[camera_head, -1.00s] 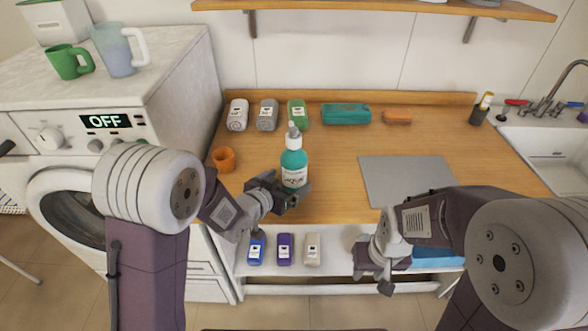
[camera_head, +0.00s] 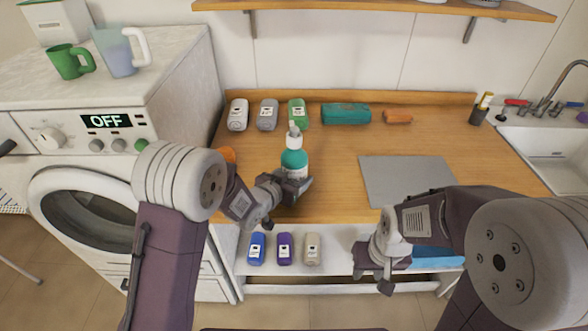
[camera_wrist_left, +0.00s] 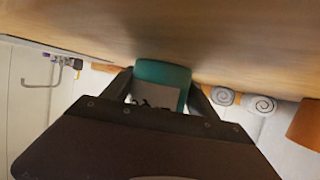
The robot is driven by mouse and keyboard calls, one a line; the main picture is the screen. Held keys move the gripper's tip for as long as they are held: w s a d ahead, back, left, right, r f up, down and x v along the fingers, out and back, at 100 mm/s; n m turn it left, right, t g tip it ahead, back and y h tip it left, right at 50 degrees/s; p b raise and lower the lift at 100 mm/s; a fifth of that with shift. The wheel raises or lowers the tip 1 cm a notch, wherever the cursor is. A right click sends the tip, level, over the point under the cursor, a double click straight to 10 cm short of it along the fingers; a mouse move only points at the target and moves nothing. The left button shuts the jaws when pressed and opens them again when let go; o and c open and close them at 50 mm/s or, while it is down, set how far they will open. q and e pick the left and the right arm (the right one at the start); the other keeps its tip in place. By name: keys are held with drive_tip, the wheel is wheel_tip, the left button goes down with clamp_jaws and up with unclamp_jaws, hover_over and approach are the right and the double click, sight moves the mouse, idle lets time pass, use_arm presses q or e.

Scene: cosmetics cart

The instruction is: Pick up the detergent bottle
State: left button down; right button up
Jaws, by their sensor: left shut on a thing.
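In the left wrist view the bottle (camera_wrist_left: 161,75) sits between the two fingers (camera_wrist_left: 160,95). Whether its base touches the counter is hard to tell. My right gripper (camera_head: 372,277) hangs in front of the lower shelf, away from the bottle. Its finger gap is not clear.
A grey mat (camera_head: 407,182) lies to the right, before the sink (camera_head: 550,150). An orange cup (camera_head: 228,155) is mostly hidden behind my left arm. Small packs (camera_head: 284,248) stand on the lower shelf.

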sight(294, 128)
use_arm(q)
wheel_tip(294, 128, up, 18)
drive_tip(key=p, duration=0.5)
drive_tip(key=shift+r, duration=0.1)
wheel_tip(294, 128, down, 18)
drive_tip(key=b, duration=1.5)
drive_tip(key=shift+r+b, duration=0.2)
drive_tip(key=shift+b, duration=0.1)
drive_tip(key=shift+f, duration=0.25)
